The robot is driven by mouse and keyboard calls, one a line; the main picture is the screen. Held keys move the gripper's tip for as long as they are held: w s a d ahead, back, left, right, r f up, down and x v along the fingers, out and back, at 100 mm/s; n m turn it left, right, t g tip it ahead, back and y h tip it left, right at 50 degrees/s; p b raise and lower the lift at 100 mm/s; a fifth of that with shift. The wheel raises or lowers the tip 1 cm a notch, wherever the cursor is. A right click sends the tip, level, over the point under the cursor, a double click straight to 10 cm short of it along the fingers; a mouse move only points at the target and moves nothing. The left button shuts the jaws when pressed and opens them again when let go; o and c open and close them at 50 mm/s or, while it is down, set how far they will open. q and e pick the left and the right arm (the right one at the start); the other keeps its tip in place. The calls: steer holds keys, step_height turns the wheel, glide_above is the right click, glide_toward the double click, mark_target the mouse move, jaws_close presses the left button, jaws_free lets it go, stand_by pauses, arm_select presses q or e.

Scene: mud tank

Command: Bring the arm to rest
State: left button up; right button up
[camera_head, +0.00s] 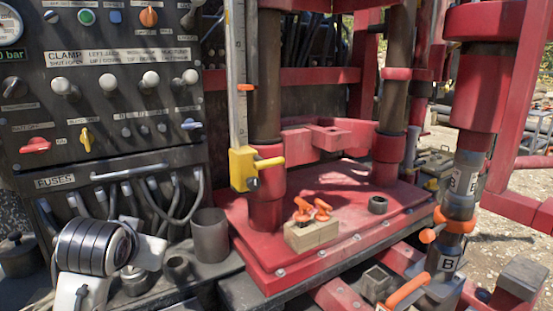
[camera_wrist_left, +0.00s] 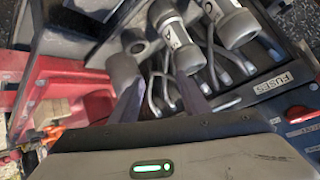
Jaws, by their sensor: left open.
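My left arm (camera_head: 93,248), white with black rings, is at the lower left of the head view, in front of the control panel. Its fingers cannot be made out there. In the left wrist view my left gripper (camera_wrist_left: 158,98) has two dark fingers spread apart with nothing held between them. Grey cables and part of the shelf show beyond them. A grey cylinder (camera_wrist_left: 124,72) appears close to the left finger; I cannot tell whether they touch. A grey cylinder marked A (camera_wrist_left: 180,42) lies beyond the fingers. My right gripper is not in view.
The control panel (camera_head: 108,125) with levers and knobs stands behind the arm. A grey tube (camera_head: 211,236) stands on the shelf. The red base (camera_head: 345,210) carries a tan block (camera_head: 311,237) with orange-handled parts. A pipe marked B (camera_head: 461,184) stands at right.

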arm_select(q)
steer(key=s+d+f+g+h, duration=0.2)
steer(key=s+f+g, duration=0.2)
steer(key=s+f, duration=1.3)
steer(key=s+d+f+m+g+h, duration=0.1)
steer(key=s+f, duration=0.4)
steer(key=s, duration=0.3)
steer(key=s+d+f+g, duration=0.1)
steer(key=s+f+g, duration=0.1)
steer(key=s+f, duration=0.4)
steer(key=w+d+f+t+h+p, duration=0.2)
steer(key=d+f+t+p, duration=0.1)
steer(key=d+f+t, duration=0.2)
steer(key=shift+w+d+f+h, duration=0.25)
steer(key=shift+d+f, duration=0.2)
steer(key=shift+d, duration=0.5)
